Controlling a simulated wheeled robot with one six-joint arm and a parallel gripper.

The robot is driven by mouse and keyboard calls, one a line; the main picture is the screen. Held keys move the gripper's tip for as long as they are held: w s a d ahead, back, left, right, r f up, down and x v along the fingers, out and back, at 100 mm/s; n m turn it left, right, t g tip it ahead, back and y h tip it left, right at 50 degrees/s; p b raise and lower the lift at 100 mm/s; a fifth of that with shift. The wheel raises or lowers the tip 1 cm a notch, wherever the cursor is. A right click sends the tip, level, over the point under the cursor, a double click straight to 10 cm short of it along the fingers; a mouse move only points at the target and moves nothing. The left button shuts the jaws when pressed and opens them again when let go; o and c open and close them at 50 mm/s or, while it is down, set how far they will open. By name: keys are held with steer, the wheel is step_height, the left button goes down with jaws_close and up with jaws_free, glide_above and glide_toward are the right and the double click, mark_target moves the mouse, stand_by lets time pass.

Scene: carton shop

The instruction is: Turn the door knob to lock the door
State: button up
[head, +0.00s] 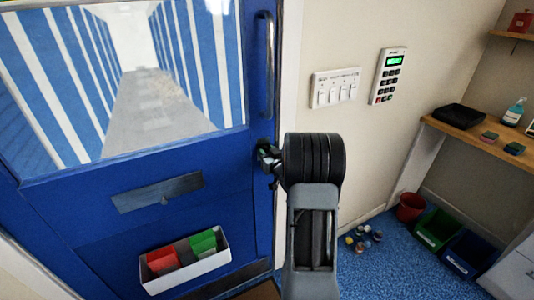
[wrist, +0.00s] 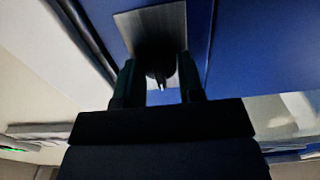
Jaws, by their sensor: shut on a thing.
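The blue door (head: 90,215) fills the left of the head view, with a large window and a vertical pull handle (head: 266,65) near its right edge. My gripper (head: 268,158) reaches the door's right edge below that handle. In the wrist view my gripper (wrist: 160,90) has its two fingers on either side of the dark door knob (wrist: 158,70), shut on it. The knob sits in front of a grey metal plate (wrist: 135,25) on the door. The knob is mostly hidden by my gripper in the head view, and its turn angle is hard to tell in the dark wrist view.
A white door bin (head: 190,272) holds red and green items. A switch panel (head: 336,88) and a keypad (head: 388,76) are on the wall. At right are a wooden shelf (head: 470,140), a red bucket (head: 411,207) and a green bin (head: 438,230). Small items lie on the blue floor.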

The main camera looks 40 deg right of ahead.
steer(key=shift+c, duration=1.1)
steer(key=m, duration=0.4)
steer(key=shift+b, duration=0.35)
steer(key=m, duration=0.4)
steer(key=shift+m, duration=0.4)
steer(key=m+p, duration=0.1)
steer(key=m, duration=0.3)
steer(key=shift+r, duration=0.1)
steer(key=shift+m+p, duration=0.8)
steer(key=shift+m, duration=1.7)
